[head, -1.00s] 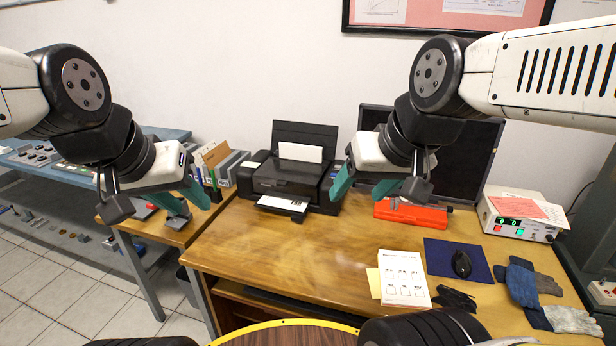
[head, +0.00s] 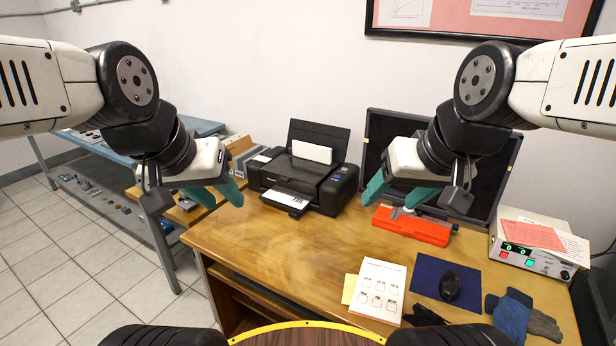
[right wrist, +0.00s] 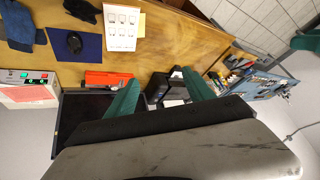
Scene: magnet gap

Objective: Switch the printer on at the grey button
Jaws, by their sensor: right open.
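The black printer (head: 322,189) stands at the back left of the wooden desk, with paper in its rear feed and a printed sheet on its front tray. I cannot make out the grey button for certain at this size. My left gripper (head: 221,200) is open and empty, in the air to the left of the printer. My right gripper (head: 388,201) is open and empty, in the air to the right of the printer. In the right wrist view, part of the printer (right wrist: 158,82) shows between the spread teal fingers of my right gripper (right wrist: 155,88).
A red tool case (head: 412,227) lies before a dark upright panel (head: 490,165). A power supply (head: 535,247), mouse (head: 450,287) on a blue mat, instruction sheet (head: 378,288) and gloves (head: 510,310) occupy the desk's right. The desk before the printer is clear.

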